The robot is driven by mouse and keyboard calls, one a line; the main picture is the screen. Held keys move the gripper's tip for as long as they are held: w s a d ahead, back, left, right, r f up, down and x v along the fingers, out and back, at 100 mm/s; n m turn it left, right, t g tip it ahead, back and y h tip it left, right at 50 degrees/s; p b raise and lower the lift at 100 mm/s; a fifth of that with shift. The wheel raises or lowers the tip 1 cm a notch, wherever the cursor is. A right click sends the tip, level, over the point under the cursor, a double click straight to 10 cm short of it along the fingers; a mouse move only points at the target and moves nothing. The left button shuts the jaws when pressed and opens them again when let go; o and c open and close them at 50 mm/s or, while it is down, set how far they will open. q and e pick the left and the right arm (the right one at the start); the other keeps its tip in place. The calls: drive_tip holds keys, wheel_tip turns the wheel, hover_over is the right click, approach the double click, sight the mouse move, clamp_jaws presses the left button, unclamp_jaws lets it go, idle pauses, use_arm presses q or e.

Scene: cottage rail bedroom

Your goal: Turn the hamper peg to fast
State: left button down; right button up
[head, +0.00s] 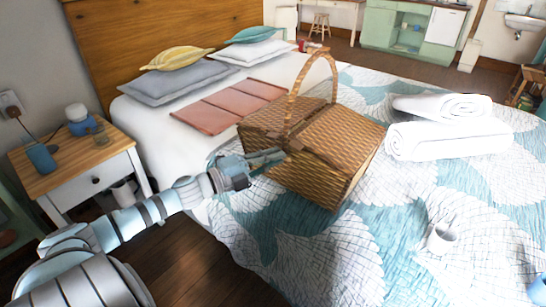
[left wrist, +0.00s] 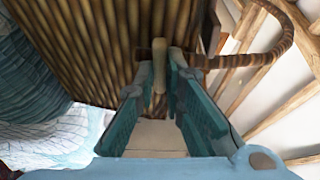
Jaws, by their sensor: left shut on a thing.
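The wicker hamper (head: 322,163) stands on the bed with its lid down and its arched handle (head: 301,88) upright. My left gripper (head: 272,158) reaches the hamper's near left side, below the foot of the handle. In the left wrist view the wooden peg (left wrist: 159,54) sits against the hamper's woven wall (left wrist: 85,45). The fingers of my left gripper (left wrist: 165,75) are shut on the peg, one on each side. The far end of the peg is partly hidden by the fingers.
A folded pink cloth (head: 230,102) lies behind the hamper. A bedside table (head: 75,163) stands at the left, beyond my left arm.

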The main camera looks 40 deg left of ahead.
use_arm(q)
drive_tip(key=n+t+y+p, duration=0.1)
drive_tip(key=n+y+p, duration=0.1)
drive_tip(key=n, duration=0.5)
drive_tip(key=n+t+y+p, duration=0.2)
drive_tip(key=n, duration=0.5)
drive_tip(key=d+n+t+y+p, duration=0.1)
drive_tip(key=n+t+y+p, duration=0.1)
drive_tip(key=n, duration=0.5)
drive_tip(key=shift+f+y+p, duration=0.4)
drive_tip(key=shift+y+p, duration=0.1)
drive_tip(key=shift+p, duration=0.1)
use_arm(e)
wheel_tip(320, 180, up, 7)
drive_tip(key=s+a, duration=0.1)
drive_tip(key=shift+a, duration=0.35)
use_arm(q)
drive_tip(key=shift+n, duration=0.4)
use_arm(e)
drive_tip(key=shift+s+r, duration=0.1)
drive_tip(key=shift+r, duration=0.05)
use_arm(q)
drive_tip(key=c, duration=1.7)
unclamp_jaws()
use_arm(e)
drive_tip(key=shift+a, duration=0.1)
use_arm(q)
drive_tip(key=v, duration=1.2)
drive_tip(key=shift+f, duration=0.15)
